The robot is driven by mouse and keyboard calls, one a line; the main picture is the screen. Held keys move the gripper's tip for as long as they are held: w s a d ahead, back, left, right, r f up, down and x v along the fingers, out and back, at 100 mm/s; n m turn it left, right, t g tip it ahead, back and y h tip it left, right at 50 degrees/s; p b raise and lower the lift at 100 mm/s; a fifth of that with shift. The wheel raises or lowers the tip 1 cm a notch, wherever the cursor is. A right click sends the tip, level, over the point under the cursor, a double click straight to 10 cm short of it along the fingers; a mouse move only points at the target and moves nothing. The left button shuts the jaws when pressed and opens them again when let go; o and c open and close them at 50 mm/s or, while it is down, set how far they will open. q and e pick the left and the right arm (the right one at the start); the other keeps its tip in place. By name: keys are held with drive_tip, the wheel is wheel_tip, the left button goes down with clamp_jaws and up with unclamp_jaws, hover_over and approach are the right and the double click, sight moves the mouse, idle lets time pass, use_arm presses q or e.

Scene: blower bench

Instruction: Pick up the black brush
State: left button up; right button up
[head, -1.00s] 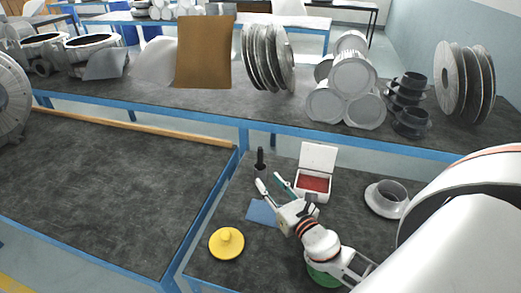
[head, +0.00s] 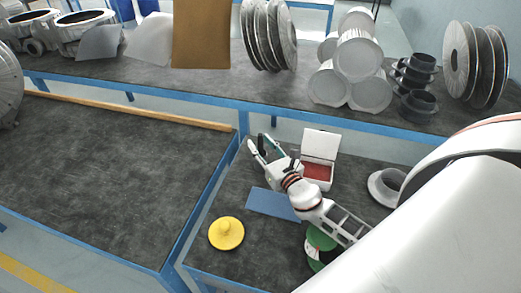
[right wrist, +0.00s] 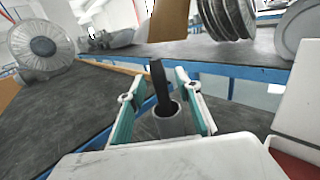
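The black brush (right wrist: 159,82) stands upright, leaning slightly, in a grey cylindrical cup (right wrist: 176,124) in the right wrist view. Its lower end is hidden inside the cup. My right gripper (right wrist: 158,96) is open, with one teal-padded finger on each side of the brush and cup; I see gaps on both sides. In the head view my right gripper (head: 264,148) is at the back left of the near right bench and hides most of the brush and cup. My left gripper is not in view.
An open white box with red contents (head: 318,172) stands right of the gripper. A blue mat (head: 272,204), a yellow lidded disc (head: 226,233), a green spool (head: 319,243) and a grey flanged ring (head: 385,186) lie on the same bench. Blue bench edges run behind and left.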

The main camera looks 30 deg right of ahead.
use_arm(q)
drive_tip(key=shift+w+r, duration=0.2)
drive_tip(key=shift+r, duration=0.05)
use_arm(e)
drive_tip(key=shift+w, duration=0.35)
drive_tip(key=shift+c, duration=0.4)
clamp_jaws()
drive_tip(key=shift+r, duration=0.1)
